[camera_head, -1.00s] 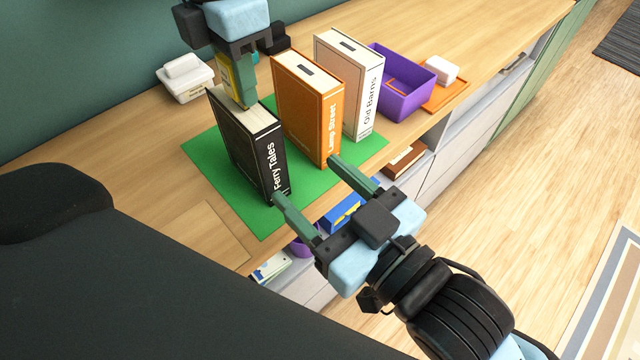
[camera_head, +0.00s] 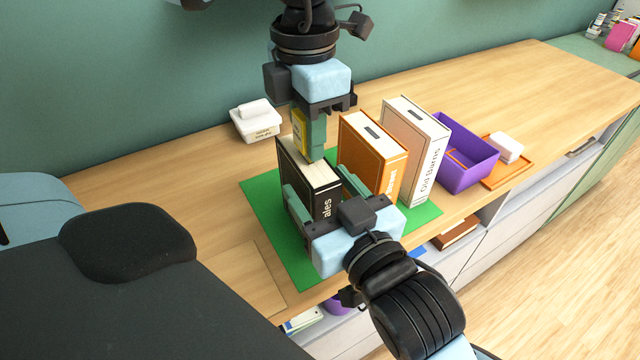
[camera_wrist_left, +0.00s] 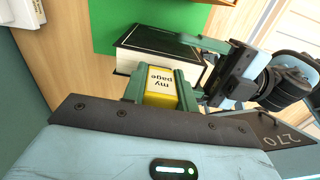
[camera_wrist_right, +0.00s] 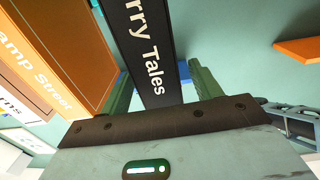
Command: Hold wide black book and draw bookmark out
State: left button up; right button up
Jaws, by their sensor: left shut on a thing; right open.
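The wide black book, "Ferry Tales" (camera_head: 308,174), stands upright on the green mat (camera_head: 262,190). Its spine also shows in the right wrist view (camera_wrist_right: 150,50). My left gripper (camera_head: 313,150) is above the book's top edge, shut on the yellow bookmark (camera_head: 299,128). In the left wrist view the bookmark (camera_wrist_left: 160,82) reads "my page" between the fingers; whether its lower end is still in the pages is hidden. My right gripper (camera_head: 318,196) is open at the spine side. Its fingers (camera_wrist_right: 160,82) lie on either side of the book, apart from it as far as I can see.
An orange book (camera_head: 372,150) and a white book, "Old Barns" (camera_head: 425,165), stand right of the black one on the mat. A purple bin (camera_head: 468,170) and an orange tray (camera_head: 512,174) are farther right. A lidded white box (camera_head: 258,124) stands behind.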

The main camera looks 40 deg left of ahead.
jog(key=shift+w+a, duration=0.15)
jog(key=shift+a, duration=0.2)
jog(key=c, duration=1.2)
jog(key=shift+c, duration=0.2)
